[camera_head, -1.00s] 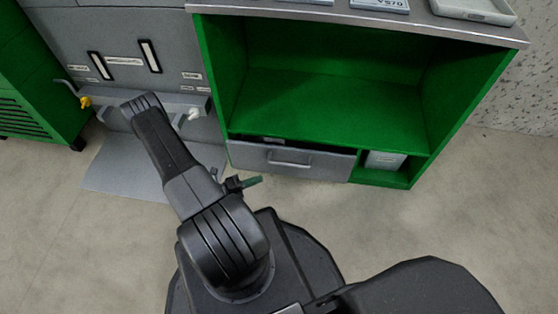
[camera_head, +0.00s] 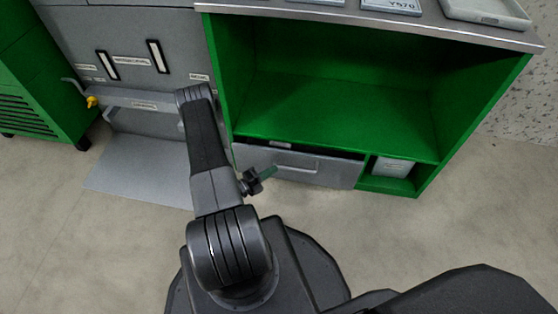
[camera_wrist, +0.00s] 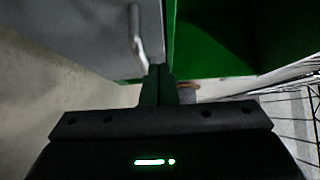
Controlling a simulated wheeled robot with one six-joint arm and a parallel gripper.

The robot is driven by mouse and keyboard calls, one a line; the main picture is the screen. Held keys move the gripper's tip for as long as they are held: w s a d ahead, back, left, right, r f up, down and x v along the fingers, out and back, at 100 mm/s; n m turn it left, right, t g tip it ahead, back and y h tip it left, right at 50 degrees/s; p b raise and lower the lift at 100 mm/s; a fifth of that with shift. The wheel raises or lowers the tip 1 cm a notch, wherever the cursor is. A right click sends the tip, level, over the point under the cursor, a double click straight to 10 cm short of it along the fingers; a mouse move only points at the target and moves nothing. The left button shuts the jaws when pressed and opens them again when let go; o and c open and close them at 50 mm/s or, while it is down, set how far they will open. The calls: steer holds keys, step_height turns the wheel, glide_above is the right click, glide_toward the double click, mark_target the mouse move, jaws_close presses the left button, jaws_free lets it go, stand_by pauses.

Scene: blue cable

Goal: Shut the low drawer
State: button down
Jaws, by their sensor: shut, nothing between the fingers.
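The low drawer (camera_head: 325,170) is grey with a bar handle (camera_head: 296,169), under the green cabinet's open shelf. A dark gap along its top edge shows it standing slightly out. In the wrist view the shut fingers (camera_wrist: 158,85) point toward a grey panel (camera_wrist: 75,30) with a bar handle (camera_wrist: 137,35), beside a green surface (camera_wrist: 225,40).
A grey box (camera_head: 393,167) sits in the open cubby right of the drawer. A grey machine (camera_head: 125,30) with a yellow knob (camera_head: 92,102) and a grey floor plate (camera_head: 140,172) stands at left. The floor in front of the cabinet's right side is clear.

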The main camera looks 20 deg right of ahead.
mark_target(282, 153)
steer(key=w+d, duration=0.1)
steer(key=w+d+b, duration=0.1)
steer(key=d, duration=0.2)
steer(key=shift+w+d+b, duration=0.15)
steer(key=shift+w+b, duration=0.15)
steer(key=shift+w, duration=0.1)
steer(key=shift+w+d, duration=0.35)
steer(key=shift+w, duration=0.25)
steer(key=shift+w, duration=0.1)
steer(key=shift+w+d+b, duration=0.2)
steer(key=shift+w+b, duration=0.1)
steer(key=shift+b, duration=0.2)
steer(key=shift+w+d, duration=0.5)
steer(key=shift+w, duration=0.3)
steer(key=shift+s+a, duration=0.15)
